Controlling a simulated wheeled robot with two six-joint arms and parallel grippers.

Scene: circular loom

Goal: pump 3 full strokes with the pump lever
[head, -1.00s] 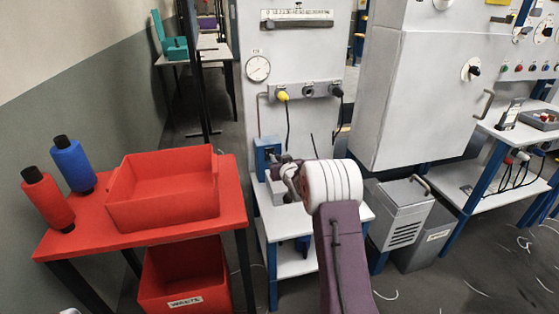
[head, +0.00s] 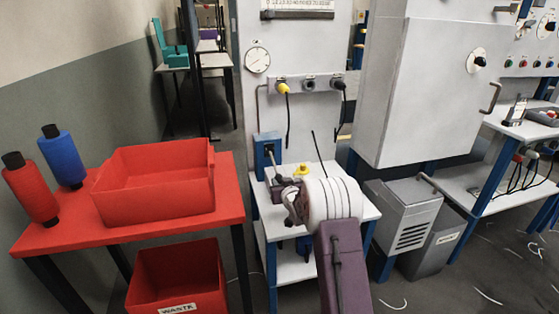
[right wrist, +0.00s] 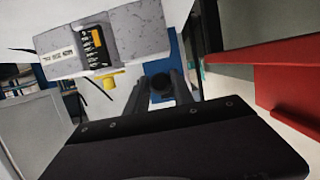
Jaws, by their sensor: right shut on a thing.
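The pump lever (head: 273,162) is a thin grey rod that comes out of a blue housing (head: 262,142) on the small white bench. It slopes down toward my right gripper (head: 286,199), which hides its outer end. In the right wrist view, a dark round knob (right wrist: 161,84) sits between the two fingers of the right gripper (right wrist: 163,92), which is shut on it. The blue housing shows behind the knob there. My left gripper is not in view.
A grey block with a dark panel (right wrist: 110,42) and a yellow knob (head: 301,169) is close to the gripper. A red table (head: 190,228) with a red bin (head: 155,205) and two spools stands at left. A grey cabinet (head: 425,95) is at right.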

